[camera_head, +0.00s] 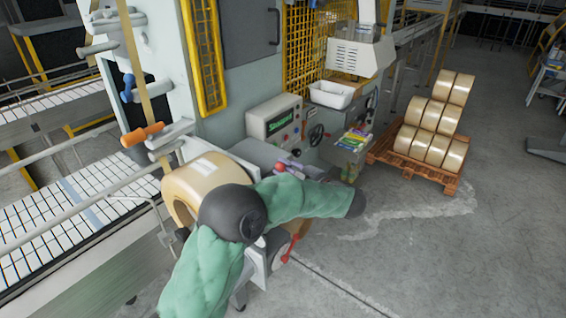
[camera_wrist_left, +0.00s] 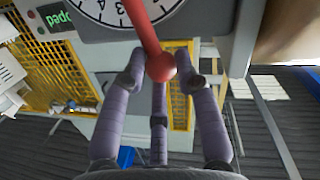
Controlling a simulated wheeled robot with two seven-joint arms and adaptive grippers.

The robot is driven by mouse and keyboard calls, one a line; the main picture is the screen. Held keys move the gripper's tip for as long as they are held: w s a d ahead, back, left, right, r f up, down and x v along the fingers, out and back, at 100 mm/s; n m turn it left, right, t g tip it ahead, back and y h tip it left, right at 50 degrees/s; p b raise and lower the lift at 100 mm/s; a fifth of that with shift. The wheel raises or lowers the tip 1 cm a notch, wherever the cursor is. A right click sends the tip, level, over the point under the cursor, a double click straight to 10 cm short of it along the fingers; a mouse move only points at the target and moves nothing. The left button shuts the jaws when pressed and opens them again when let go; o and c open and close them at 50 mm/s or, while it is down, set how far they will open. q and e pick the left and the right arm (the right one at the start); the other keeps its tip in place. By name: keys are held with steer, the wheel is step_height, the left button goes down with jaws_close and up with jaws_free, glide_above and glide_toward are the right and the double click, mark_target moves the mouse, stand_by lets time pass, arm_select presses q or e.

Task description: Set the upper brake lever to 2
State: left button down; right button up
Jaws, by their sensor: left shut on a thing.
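The upper brake lever is red with a round ball knob (camera_wrist_left: 161,67); the knob also shows in the head view (camera_head: 280,167). Its shaft runs across a white numbered dial (camera_wrist_left: 112,10) at the top of the wrist view. A 3 and a 4 show just left of the shaft; the full scale is cut off, so I cannot tell the exact setting. My left gripper (camera_wrist_left: 160,76) has its purple fingers around the knob and is shut on it. In the head view my left gripper (camera_head: 291,164) is partly hidden behind my green-sleeved arm. My right gripper is not in view.
A second red lever (camera_head: 291,247) with a round dial sits lower on the machine. A large tape roll (camera_head: 187,187) is beside my arm. A control box (camera_head: 273,122) with a green display stands behind. A pallet (camera_head: 420,169) of tape rolls stands right; floor nearby is clear.

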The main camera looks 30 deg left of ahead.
arm_select(q)
steer(key=shift+w+m+p, duration=0.4)
steer(key=shift+p, duration=0.3)
steer(key=shift+f, duration=0.1)
steer(key=c, duration=0.9)
jaws_free()
steer(key=shift+c, duration=0.2)
steer(key=shift+d, duration=0.15)
steer(key=v, duration=1.2)
